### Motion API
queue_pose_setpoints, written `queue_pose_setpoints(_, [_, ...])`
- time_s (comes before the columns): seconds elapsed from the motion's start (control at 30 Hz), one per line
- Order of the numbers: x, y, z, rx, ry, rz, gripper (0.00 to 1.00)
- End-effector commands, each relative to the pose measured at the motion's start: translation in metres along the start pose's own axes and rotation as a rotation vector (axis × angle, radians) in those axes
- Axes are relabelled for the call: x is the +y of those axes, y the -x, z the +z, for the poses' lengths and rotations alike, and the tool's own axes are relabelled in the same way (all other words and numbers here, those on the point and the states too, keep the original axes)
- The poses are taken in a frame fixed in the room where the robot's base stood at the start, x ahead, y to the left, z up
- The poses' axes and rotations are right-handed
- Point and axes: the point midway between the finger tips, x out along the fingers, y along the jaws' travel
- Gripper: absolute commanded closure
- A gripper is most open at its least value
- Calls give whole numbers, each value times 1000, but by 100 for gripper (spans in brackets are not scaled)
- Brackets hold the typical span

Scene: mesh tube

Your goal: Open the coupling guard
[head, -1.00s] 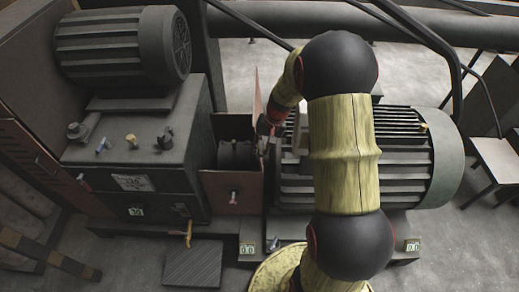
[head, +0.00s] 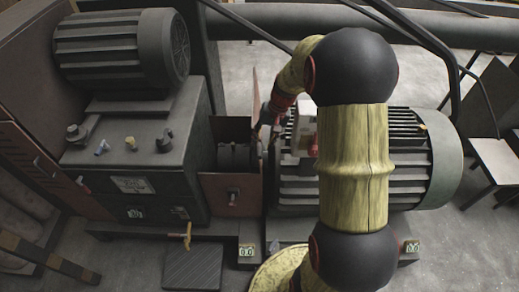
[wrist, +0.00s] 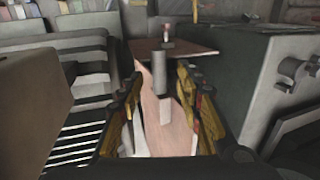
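The coupling guard (head: 230,188) is a reddish-brown box between the gearbox and the finned motor. Its lid (head: 254,95) stands raised, nearly edge-on in the head view, and the dark coupling (head: 234,155) shows inside. In the wrist view the pinkish lid (wrist: 172,135) lies between my fingers, with a grey post (wrist: 159,75) in front of it. My gripper (wrist: 160,95) has its yellow-and-black fingers apart, one on each side of the post. In the head view my gripper (head: 268,122) is beside the lid's right face, partly hidden. Contact cannot be made out.
The gearbox (head: 135,165) stands left of the guard, with a second motor (head: 120,50) above it. The large finned motor (head: 410,160) stands close on the right, behind my arm. A yellow-handled valve (head: 187,236) is in front. Pipes run along the back.

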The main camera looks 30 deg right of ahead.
Motion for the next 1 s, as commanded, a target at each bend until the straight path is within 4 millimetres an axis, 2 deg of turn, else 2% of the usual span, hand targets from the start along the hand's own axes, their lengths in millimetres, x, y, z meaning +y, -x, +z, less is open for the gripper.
queue_pose_setpoints(0.1, [0,24,0,2,-1,-1,65])
queue_pose_setpoints(0.3, [0,51,0,-1,-1,0,65])
queue_pose_setpoints(0.47, [0,60,1,-2,-2,0,65])
queue_pose_setpoints(0.73, [0,60,1,-3,-1,0,65])
queue_pose_setpoints(1.0, [-4,75,2,-17,-5,1,80])
